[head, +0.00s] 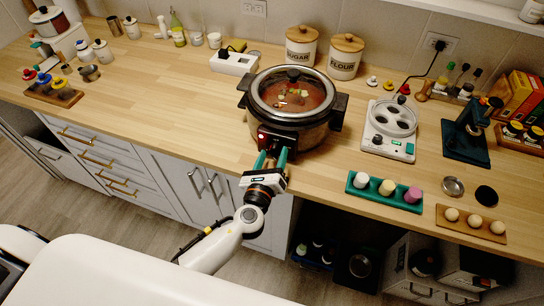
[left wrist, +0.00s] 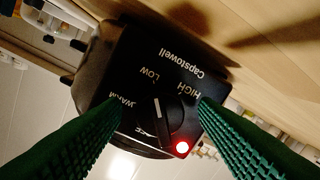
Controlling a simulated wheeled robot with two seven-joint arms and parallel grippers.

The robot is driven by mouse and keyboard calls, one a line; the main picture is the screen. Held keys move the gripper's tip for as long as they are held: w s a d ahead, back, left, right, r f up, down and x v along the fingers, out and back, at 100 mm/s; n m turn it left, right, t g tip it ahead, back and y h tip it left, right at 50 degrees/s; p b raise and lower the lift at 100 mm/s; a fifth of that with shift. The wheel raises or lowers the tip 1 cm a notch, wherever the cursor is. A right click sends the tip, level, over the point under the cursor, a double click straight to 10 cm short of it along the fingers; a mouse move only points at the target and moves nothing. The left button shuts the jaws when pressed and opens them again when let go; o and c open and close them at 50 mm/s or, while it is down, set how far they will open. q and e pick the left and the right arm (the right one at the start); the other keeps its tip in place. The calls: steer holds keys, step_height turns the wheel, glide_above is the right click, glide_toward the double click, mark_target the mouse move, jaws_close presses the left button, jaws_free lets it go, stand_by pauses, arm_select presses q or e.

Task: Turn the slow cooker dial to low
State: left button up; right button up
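The slow cooker (head: 291,95) stands on the wooden counter, black and silver with a glass lid over red food. Its black control panel (left wrist: 150,72) shows upside down in the left wrist view, with WARM, LOW and HIGH labels; a fourth label is partly hidden. The black dial (left wrist: 164,118) has a pale line on it; which label it points at is hard to tell. A red light (left wrist: 182,148) glows beside it. My left gripper (head: 271,157) is open in front of the panel, its green fingers on either side of the dial, apart from it. My right gripper is not in view.
Sugar and flour canisters (head: 345,57) stand behind the cooker. A white appliance (head: 389,130) and a green tray (head: 384,190) are to its right. A white box (head: 234,63) is behind left.

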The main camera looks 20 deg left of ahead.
arm_select(q)
steer(key=s+b, duration=0.3)
steer(key=s, duration=0.9)
steer(key=shift+d+r+b, duration=0.2)
steer(key=shift+r+b, duration=0.1)
steer(key=shift+b, duration=0.05)
steer(key=s+a+f+n+g, duration=0.2)
steer(key=f+n+g, duration=0.1)
steer(key=f, duration=0.7)
steer(key=s+a+f+n+g, duration=0.1)
steer(key=s+f+n+g, duration=0.2)
steer(key=f, duration=0.7)
steer(key=s+a+f+n+g, duration=0.15)
steer(key=f+n, duration=0.25)
steer(key=f, duration=0.6)
steer(key=s+a+f+n+g, duration=0.2)
steer(key=s+f+n+g, duration=0.2)
steer(key=s+f+n, duration=0.4)
steer(key=s+a+f+n+g, duration=0.2)
steer(key=s+f+n+g, duration=0.3)
steer(key=s+f+n, duration=0.4)
steer(key=s+f, duration=0.1)
steer(key=s, duration=0.6)
steer(key=shift+s+a+h, duration=0.3)
steer(key=shift+a, duration=0.05)
